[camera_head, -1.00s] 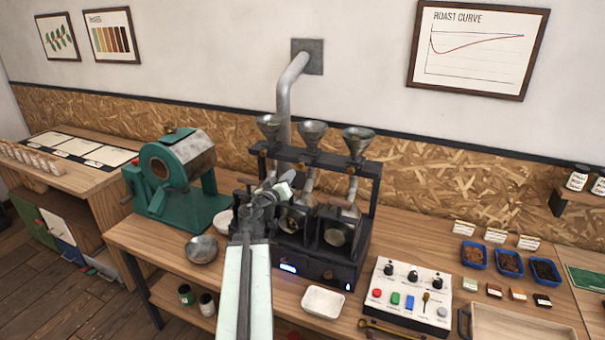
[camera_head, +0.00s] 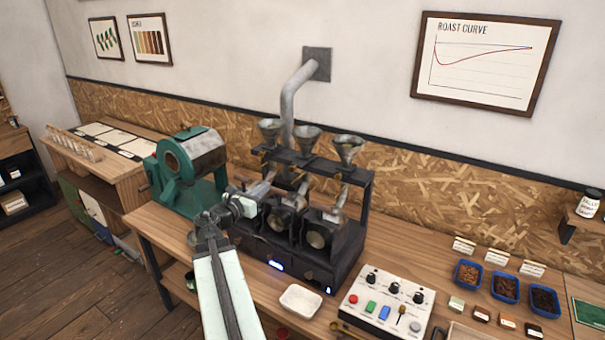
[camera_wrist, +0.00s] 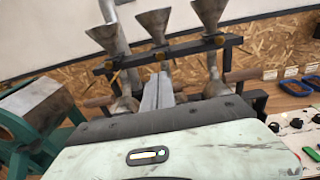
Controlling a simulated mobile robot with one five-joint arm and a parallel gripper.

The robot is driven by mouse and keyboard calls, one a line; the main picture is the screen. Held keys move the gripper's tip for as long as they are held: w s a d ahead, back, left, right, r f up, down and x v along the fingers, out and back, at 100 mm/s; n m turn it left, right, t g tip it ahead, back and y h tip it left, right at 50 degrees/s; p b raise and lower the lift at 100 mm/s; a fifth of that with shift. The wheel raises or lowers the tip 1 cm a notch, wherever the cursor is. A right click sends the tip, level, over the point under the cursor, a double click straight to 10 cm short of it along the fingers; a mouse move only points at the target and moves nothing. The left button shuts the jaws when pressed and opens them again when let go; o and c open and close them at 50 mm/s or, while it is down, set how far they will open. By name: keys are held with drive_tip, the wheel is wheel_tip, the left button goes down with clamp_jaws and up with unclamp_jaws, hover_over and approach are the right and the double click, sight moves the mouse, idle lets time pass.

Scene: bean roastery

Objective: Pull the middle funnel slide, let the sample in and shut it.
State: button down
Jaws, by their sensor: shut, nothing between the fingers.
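The black sample roaster (camera_head: 345,245) stands on the wooden bench with three metal funnels along its top bar. The middle funnel (camera_head: 307,138) is upright between the left funnel (camera_head: 270,130) and the right funnel (camera_head: 348,147). In the wrist view the middle funnel (camera_wrist: 155,24) has a small brass-coloured slide knob (camera_wrist: 160,55) at its lower end. My gripper (camera_head: 262,189) is at the left front of the roaster. In the wrist view its pale fingers (camera_wrist: 160,77) are together and empty, pointing towards the part below the middle funnel. I cannot tell the slide's position or see the sample.
A green roaster (camera_head: 190,170) stands close on the left. A white tray (camera_head: 301,300) and a button panel (camera_head: 388,305) lie in front and to the right. Blue bean trays (camera_head: 505,288) are further right. The bent exhaust pipe (camera_head: 292,95) rises behind the funnels.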

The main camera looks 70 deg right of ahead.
sight(291, 170)
drive_tip(key=b+x, duration=0.1)
drive_tip(key=x, duration=1.3)
drive_tip(key=shift+s+d, duration=0.15)
